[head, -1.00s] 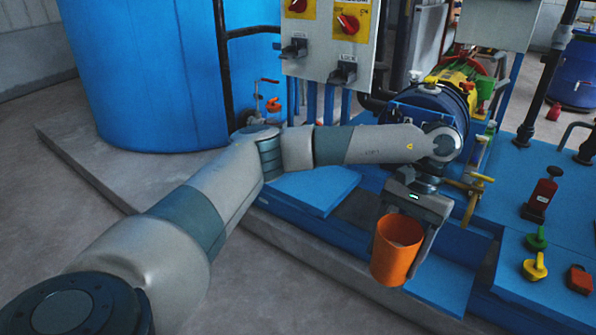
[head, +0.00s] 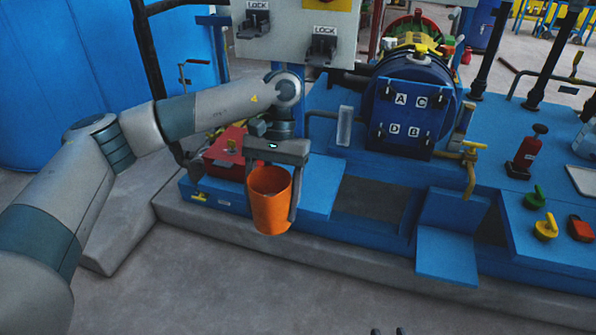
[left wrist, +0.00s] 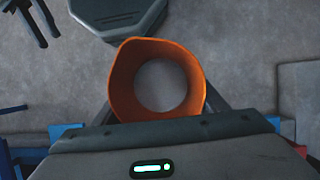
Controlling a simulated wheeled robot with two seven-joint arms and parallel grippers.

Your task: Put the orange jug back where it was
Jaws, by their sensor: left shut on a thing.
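The orange jug (head: 271,198) is upright between the fingers of my left gripper (head: 272,212), which is shut on it. It hangs in front of the left part of the blue skid, clear of the floor.
The blue skid deck (head: 328,170) has a raised concrete edge (head: 330,240). A red box (head: 228,152) stands on it behind the jug. The blue autoclave (head: 405,110) is at right of centre. The front floor is clear.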

